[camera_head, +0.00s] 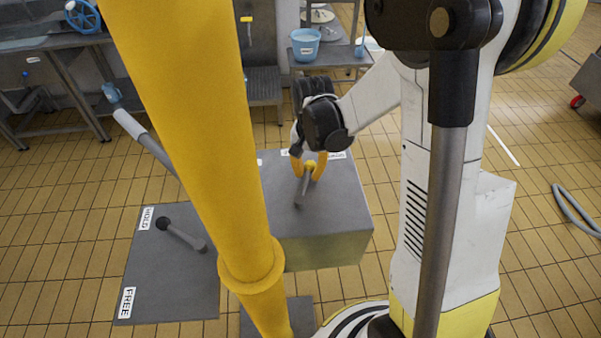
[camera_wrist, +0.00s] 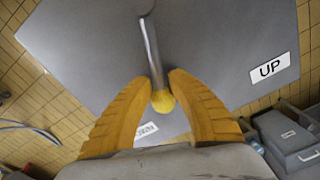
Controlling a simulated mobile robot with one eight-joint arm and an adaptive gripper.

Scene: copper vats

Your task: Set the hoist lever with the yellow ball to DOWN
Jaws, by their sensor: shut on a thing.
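The hoist lever (camera_head: 304,186) is a grey metal rod rising from the top of a grey box (camera_head: 340,205). Its yellow ball (camera_head: 310,165) sits between the yellow fingers of my gripper (camera_head: 309,170), which is shut on it. In the wrist view, the rod (camera_wrist: 153,52) runs from its pivot at the top to the yellow ball (camera_wrist: 163,102) between the fingertips (camera_wrist: 163,92). The UP label (camera_wrist: 270,67) is to the right of the lever there. Another label (camera_wrist: 146,130) lies beyond the ball, partly behind a finger and not readable.
A thick yellow post (camera_head: 195,120) stands in front and hides the box's left side. A black-knobbed lever (camera_head: 182,235) is on a floor panel marked HOLD and FREE (camera_head: 150,285). A blue bucket (camera_head: 305,44) stands on a table behind. A hose (camera_head: 575,210) lies at right.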

